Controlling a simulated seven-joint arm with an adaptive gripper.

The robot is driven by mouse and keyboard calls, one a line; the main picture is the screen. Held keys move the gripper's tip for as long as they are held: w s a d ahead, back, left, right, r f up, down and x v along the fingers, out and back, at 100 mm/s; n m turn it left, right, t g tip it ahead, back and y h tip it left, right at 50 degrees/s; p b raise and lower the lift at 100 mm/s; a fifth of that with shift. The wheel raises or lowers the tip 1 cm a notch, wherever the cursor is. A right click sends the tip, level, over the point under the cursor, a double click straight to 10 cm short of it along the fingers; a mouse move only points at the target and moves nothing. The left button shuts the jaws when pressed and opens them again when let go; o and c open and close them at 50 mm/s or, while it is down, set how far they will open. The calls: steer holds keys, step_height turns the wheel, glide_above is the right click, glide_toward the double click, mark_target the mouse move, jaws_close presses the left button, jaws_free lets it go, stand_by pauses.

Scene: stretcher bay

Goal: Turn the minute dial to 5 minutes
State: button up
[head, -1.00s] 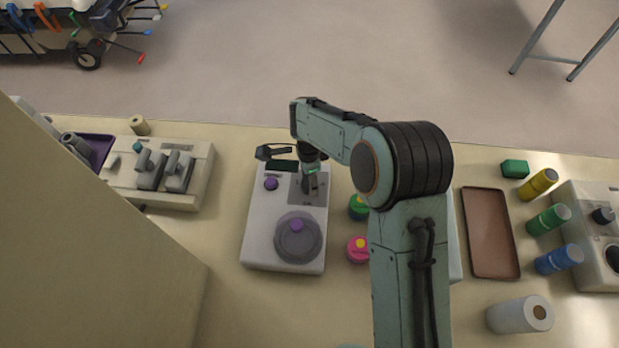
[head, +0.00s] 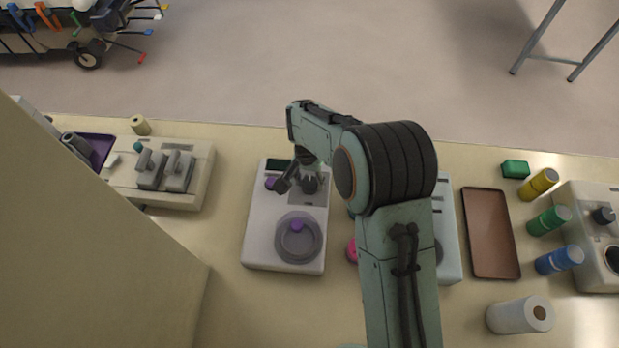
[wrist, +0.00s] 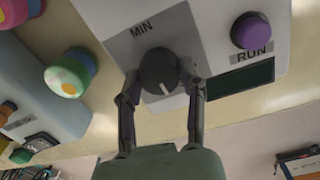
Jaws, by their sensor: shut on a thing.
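The minute dial (wrist: 162,73) is a dark round knob with a pale pointer line, set on a grey plate marked MIN in the wrist view. It sits on the white device (head: 258,225), which has a round grey lid with a purple knob. My gripper (wrist: 162,82) has its two fingers on either side of the dial and is shut on it. In the head view my gripper (head: 296,185) is over the upper part of the device and partly hides the dial. The scale marks around the dial are too small to read.
A purple RUN button (wrist: 250,31) and a dark display (wrist: 240,80) are beside the dial. A pink-topped jar (head: 351,250) and a pale blue device (head: 447,235) stand to the right, partly behind my arm. A brown tray (head: 490,235) lies farther right.

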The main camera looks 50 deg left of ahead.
mark_target(307, 184)
steer(key=n, duration=0.6)
steer(key=shift+f, duration=0.15)
steer(key=n, duration=0.7)
steer(key=shift+y, duration=0.3)
steer(key=shift+s, duration=0.1)
steer(key=o, duration=1.2)
steer(key=shift+c, duration=0.2)
step_height(307, 184, up, 12)
steer(key=shift+s, duration=0.25)
